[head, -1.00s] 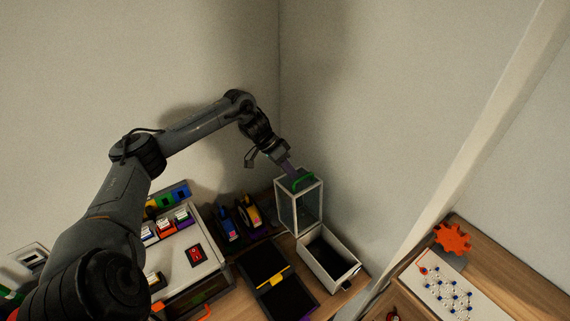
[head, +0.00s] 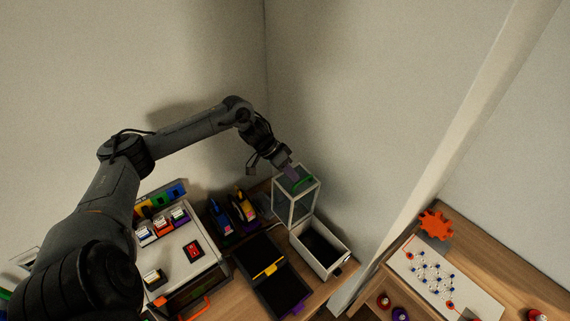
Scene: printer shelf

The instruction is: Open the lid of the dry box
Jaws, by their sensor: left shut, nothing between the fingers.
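The dry box (head: 335,268) looks like a white, open-topped box with a dark inside, on the wooden surface in the corner. A clear, white-framed part (head: 317,204), which looks like its lid, stands raised behind the opening. A green handle (head: 306,182) is on its top edge. My left gripper (head: 291,174) is shut and empty, with its fingertips at the top of the clear part, right beside the handle. I cannot tell whether they touch it. My right gripper is not in view.
A black case (head: 262,252) with a yellow piece lies open in front. A white machine (head: 180,250) with a red switch stands left. Spools (head: 242,208) stand behind the case. A wooden unit at right holds a white board (head: 445,285) and an orange gear (head: 437,224). Walls close in behind.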

